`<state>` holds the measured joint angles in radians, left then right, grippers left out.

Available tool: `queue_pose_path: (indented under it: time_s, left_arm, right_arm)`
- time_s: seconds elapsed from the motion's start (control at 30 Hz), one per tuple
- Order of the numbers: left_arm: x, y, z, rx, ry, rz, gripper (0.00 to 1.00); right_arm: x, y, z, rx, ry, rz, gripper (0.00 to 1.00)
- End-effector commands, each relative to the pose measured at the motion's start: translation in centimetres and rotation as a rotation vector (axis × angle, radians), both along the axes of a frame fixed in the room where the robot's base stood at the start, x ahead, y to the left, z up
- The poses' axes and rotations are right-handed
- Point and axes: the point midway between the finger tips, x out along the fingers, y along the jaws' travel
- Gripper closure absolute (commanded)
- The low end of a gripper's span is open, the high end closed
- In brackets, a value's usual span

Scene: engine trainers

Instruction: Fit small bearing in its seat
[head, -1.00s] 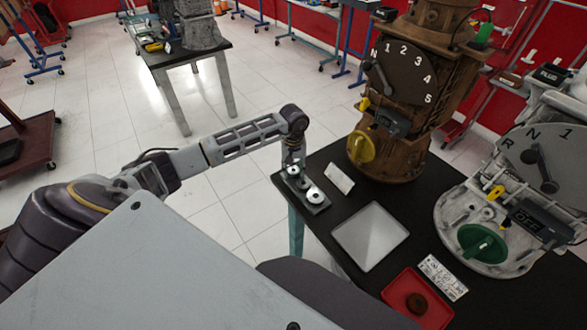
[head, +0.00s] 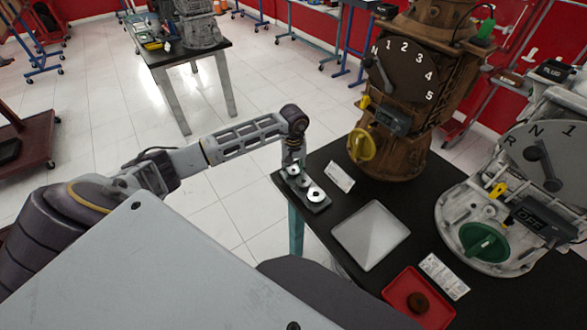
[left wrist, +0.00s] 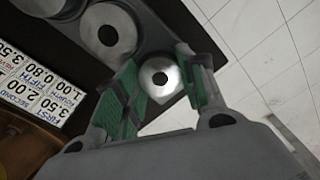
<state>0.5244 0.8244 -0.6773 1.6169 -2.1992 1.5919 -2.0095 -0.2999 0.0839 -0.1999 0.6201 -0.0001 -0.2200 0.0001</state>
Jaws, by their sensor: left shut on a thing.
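The small bearing (left wrist: 161,91) is a silver ring with a dark centre hole. In the left wrist view it lies between the green-padded fingers of my left gripper (left wrist: 158,68), which is shut on it. In the head view my left gripper (head: 291,163) points down at the far end of a dark holder (head: 321,207) on the table's left corner. Larger silver rings (head: 314,194) sit on the holder beside the gripper. The held bearing is hard to make out in the head view. I cannot tell whether it touches the holder. My right gripper is out of view.
A grey square plate (head: 371,236) and a red tray (head: 419,300) with a brown round part lie on the black table. A brown engine trainer (head: 395,120) and a grey one (head: 500,205) stand behind and right. White label cards lie near them.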

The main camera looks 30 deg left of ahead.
Motion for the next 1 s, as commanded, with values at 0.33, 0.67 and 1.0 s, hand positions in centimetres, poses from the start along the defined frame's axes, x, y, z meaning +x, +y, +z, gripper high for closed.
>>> queue_pose_path:
  time_s: [0.33, 0.67, 1.0]
  left_arm:
    - [0.0, 0.0, 0.1, 0.0, -0.001, 0.0, 0.46]
    - [0.0, 0.0, 0.0, 0.0, 0.0, 0.0, 0.35]
    - [0.1, 0.0, 1.2, 0.0, -0.003, 0.0, 0.35]
  right_arm:
    - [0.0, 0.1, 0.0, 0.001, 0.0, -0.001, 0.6]
    - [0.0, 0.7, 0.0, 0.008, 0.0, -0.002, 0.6]
    - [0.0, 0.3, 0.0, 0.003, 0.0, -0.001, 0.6]
